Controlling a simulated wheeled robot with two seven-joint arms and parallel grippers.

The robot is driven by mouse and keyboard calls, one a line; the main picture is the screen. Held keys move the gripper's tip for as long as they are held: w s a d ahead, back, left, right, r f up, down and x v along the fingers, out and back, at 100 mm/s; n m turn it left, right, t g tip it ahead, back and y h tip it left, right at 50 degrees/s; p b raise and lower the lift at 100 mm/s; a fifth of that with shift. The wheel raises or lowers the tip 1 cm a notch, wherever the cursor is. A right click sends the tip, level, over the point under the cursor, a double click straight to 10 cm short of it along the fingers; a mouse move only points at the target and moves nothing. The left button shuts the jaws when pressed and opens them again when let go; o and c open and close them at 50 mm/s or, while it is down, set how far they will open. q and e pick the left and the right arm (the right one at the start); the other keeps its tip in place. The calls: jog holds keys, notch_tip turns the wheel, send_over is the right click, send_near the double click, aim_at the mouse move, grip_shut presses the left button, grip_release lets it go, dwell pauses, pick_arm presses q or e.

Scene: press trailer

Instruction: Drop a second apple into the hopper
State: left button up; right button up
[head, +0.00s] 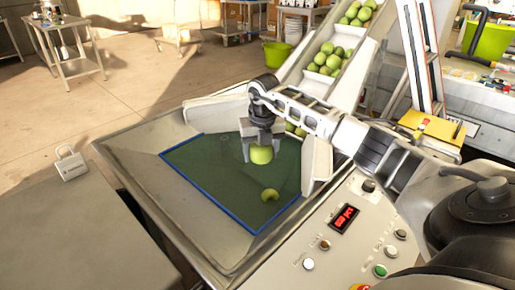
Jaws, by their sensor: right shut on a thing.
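My right gripper (262,143) reaches in from the right over the hopper (140,160). It points down, shut on a green apple (261,155) between its fingers. The held apple is above the green, blue-edged floor (215,178) of the hopper; the exact gap is hard to tell. Another apple (270,195) lies on that floor, just in front of the held one, and looks partly cut or shadowed. More green apples (327,60) fill a sloping chute behind the gripper. My left gripper is out of view.
A control panel (345,240) with a red display and several buttons stands at the hopper's front right. A green bucket (277,54) and metal cart (70,50) stand behind on open floor.

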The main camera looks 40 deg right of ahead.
aim_at(263, 148)
jog(key=shift+f+b, duration=0.5)
jog(key=shift+f, duration=0.15)
notch_tip(263, 148, down, 5)
jog(key=b, duration=0.4)
jog(key=shift+r, duration=0.2)
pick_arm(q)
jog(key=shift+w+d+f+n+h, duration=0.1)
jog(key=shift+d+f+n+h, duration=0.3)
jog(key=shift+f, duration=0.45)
pick_arm(e)
jog(key=o, duration=1.2)
jog(key=shift+c, duration=0.2)
jog(key=shift+r, duration=0.1)
jog(key=r, duration=0.5)
jog(key=s+r, duration=0.1)
jog(key=r, duration=0.4)
jog(key=a+r, duration=0.1)
jog(key=r, duration=0.4)
jog(key=shift+s+r, duration=0.3)
jog(key=shift+s, duration=0.05)
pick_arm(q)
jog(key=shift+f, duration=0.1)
